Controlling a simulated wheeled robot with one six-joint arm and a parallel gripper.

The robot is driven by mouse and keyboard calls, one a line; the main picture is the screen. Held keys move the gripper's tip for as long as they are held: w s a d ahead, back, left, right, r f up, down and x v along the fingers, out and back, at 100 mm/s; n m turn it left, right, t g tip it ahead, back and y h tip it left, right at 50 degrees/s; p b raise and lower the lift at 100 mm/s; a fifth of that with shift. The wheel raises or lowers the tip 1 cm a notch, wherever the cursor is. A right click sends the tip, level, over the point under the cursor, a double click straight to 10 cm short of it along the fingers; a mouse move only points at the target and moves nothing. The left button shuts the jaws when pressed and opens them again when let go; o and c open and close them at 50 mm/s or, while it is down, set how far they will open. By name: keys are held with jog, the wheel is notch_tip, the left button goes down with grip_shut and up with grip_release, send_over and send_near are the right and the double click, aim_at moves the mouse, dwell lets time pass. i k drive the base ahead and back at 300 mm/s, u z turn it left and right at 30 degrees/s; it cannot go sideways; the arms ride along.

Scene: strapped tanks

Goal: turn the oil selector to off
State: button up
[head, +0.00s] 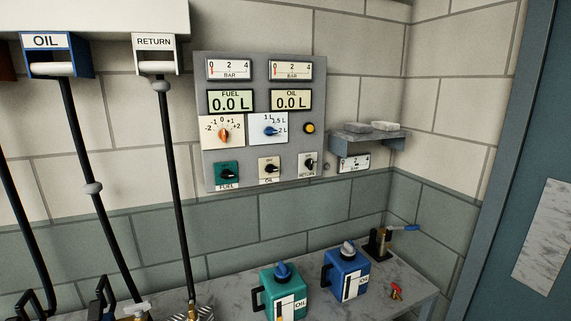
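The oil selector is the black knob (270,168) on a cream plate marked OIL. It sits in the bottom row of the grey wall panel (262,185), between the FUEL knob (227,174) on a green plate and the RETURN knob (309,164) on a pale plate. The oil knob's position marks are too small to read. The OIL display (291,100) above reads 0.0 L. My gripper is not in view.
The panel also carries an orange dial (223,133), a blue dial (270,131) and a yellow button (310,128). Black hoses hang from the OIL (45,41) and RETURN (154,41) holders at left. Green (267,298) and blue (332,277) cans stand below on a bench.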

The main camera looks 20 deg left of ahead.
aim_at(270, 169)
jog(key=u, duration=0.5)
jog(key=i, duration=0.75)
jog(key=u, duration=0.75)
